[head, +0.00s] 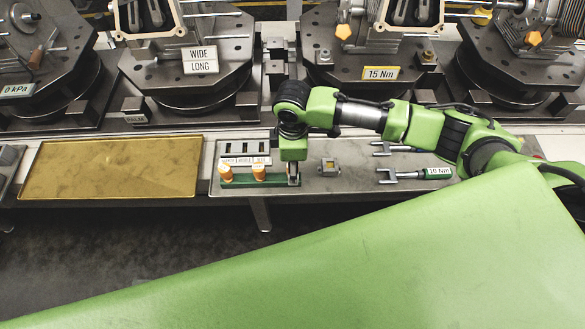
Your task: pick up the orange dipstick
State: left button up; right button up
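Two small orange-topped pieces stand in a low green rack (240,182) on the grey bench tray, a left one (226,171) and a right one (259,172). They look like dipstick handles, but their lower parts are hidden in the rack. My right gripper (293,181) points down at the rack's right end, just right of the right orange piece. Its fingers are small and partly hidden, so I cannot tell whether they are open or hold anything. My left gripper is out of view.
A yellowish flat tray (110,168) lies to the left. Right of the rack are a small block (328,167) and a fork-ended tool marked 10 Nm (437,173). Several fixtures stand behind, one with a WIDE LONG sign (200,61). My green arm link covers the lower right.

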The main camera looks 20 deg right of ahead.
grip_shut()
dwell(0.3)
